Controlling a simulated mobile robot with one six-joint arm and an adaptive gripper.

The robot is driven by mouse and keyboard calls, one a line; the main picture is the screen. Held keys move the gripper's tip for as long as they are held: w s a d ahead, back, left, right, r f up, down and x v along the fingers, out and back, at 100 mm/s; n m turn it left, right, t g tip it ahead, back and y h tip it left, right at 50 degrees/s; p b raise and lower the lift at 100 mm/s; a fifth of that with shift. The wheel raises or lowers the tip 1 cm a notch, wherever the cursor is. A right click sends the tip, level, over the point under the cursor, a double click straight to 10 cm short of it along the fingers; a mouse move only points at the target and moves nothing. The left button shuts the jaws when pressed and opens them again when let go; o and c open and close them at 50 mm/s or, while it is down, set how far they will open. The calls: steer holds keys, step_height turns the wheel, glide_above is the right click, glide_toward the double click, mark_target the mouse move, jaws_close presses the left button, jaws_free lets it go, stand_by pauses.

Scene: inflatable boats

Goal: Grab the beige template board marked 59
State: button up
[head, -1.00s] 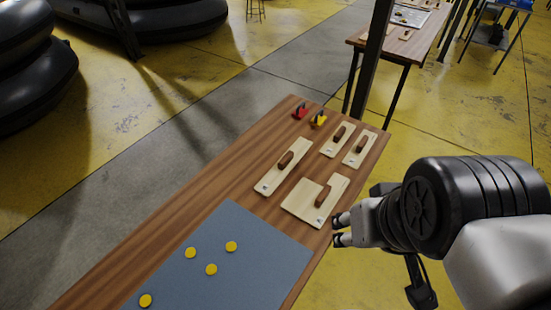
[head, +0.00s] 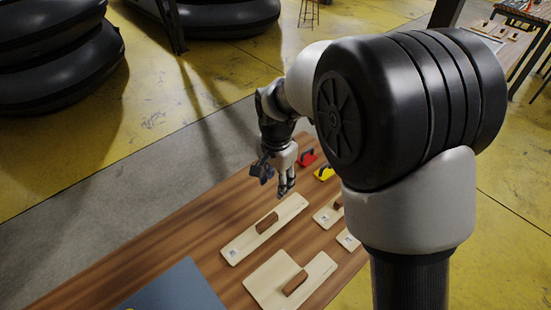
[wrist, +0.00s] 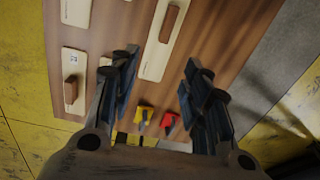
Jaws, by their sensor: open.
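Several beige template boards with brown handles lie on the wooden table; their markings are too small to read, so I cannot tell which is 59. A long narrow board (head: 250,238) lies just below my gripper (head: 286,190) in the head view. A wide board (head: 265,277) lies nearer, and two small boards (head: 325,217) (head: 346,241) lie at right, partly hidden by my arm. In the wrist view, the long board (wrist: 153,62) shows between the open, empty fingers of my gripper (wrist: 160,72). A small board (wrist: 73,62) is at left; another is partly behind the left finger.
A red tool (head: 307,157) and a yellow tool (head: 324,173) stand at the table's far end, close to my gripper. A blue-grey mat (head: 178,290) covers the near part. The wooden table (head: 190,233) is bare at left.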

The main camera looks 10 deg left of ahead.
glide_above(267, 220)
step_height(267, 220, down, 5)
steer(key=shift+m, duration=0.4)
steer(key=f+b, duration=0.1)
steer(key=f, duration=0.2)
steer(key=f+b, duration=0.1)
steer(key=f, duration=0.3)
steer(key=f+b, duration=0.1)
steer(key=f, duration=0.2)
steer(key=shift+w+f, duration=0.25)
steer(key=shift+f, duration=0.05)
steer(key=f+b, duration=0.2)
steer(key=f, duration=0.4)
steer(key=shift+s+f+b, duration=0.2)
steer(key=shift+b, duration=0.1)
steer(key=shift+r, duration=0.1)
steer(key=shift+c, duration=0.4)
jaws_close()
